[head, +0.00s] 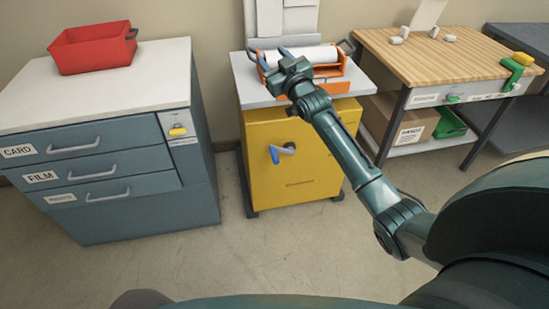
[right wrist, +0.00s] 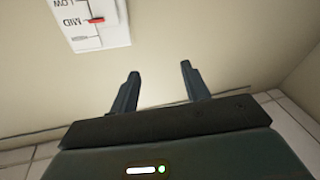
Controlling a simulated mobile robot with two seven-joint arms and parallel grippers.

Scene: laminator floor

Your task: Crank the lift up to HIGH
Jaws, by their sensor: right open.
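The yellow lift cabinet (head: 310,182) stands on the floor against the wall. A crank with a blue grip (head: 285,150) sits on its front face. An orange machine with a white roll (head: 327,72) rests on the cabinet's grey top. My right gripper (head: 267,60) is open and empty above the left part of that top, higher than the crank and apart from it. In the right wrist view, my right gripper (right wrist: 160,70) points at bare wall. A white scale (right wrist: 92,24) there shows its red pointer (right wrist: 96,20) at MID. My left gripper is out of view.
A grey drawer cabinet (head: 110,215) with a red bin (head: 92,48) on top stands to the left. A wooden-topped bench (head: 440,62) stands to the right, with a carton (head: 408,128) and a green bin (head: 450,123) below. The floor in front is clear.

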